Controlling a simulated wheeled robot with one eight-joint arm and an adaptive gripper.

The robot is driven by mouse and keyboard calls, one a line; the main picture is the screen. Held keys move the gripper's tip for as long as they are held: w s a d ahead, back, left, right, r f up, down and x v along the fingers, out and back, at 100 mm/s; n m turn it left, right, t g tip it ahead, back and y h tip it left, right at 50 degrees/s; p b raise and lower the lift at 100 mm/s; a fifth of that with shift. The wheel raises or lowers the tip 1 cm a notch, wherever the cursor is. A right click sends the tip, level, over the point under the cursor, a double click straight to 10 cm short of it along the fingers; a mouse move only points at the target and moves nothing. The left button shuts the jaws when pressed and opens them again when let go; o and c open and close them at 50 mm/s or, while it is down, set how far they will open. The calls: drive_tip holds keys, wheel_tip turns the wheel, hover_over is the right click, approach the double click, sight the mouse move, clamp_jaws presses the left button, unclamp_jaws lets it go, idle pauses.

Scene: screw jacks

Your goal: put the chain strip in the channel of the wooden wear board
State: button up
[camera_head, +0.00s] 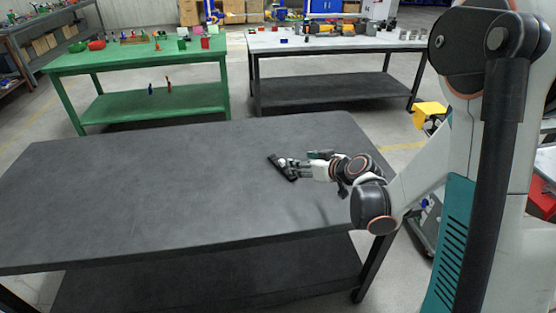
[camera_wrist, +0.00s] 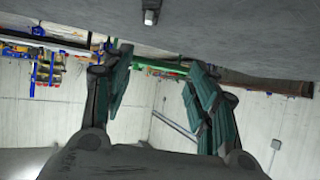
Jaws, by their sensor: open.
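My gripper (camera_head: 302,167) is low over the right part of the dark table, pointing left. In the wrist view its two green-padded fingers (camera_wrist: 157,75) stand wide apart with nothing between them. A small dark slanted piece (camera_head: 289,175) shows at the fingertips in the head view; I cannot tell whether it is a task object. A small pale block (camera_wrist: 150,16) is on the grey surface beyond the fingers in the wrist view. I cannot make out the chain strip or the channel of the wooden wear board for sure.
The dark table (camera_head: 140,190) is bare across its left and middle. A green table (camera_head: 130,56) and a grey-topped table (camera_head: 330,42) with many small items stand behind it. A yellow step stool (camera_head: 428,112) is on the floor to the right.

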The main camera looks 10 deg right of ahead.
drive_tip(key=t, duration=0.1)
approach(283, 161)
drive_tip(key=b+x, duration=0.2)
drive_tip(key=x, duration=0.1)
drive_tip(key=shift+w+r, duration=0.1)
drive_tip(key=shift+w, duration=0.05)
drive_tip(key=shift+n, duration=0.3)
drive_tip(key=b+x, duration=0.2)
drive_tip(key=x, duration=0.3)
drive_tip(key=shift+a+f, duration=0.1)
drive_tip(key=shift+f, duration=0.15)
drive_tip(key=shift+r, duration=0.1)
clamp_jaws()
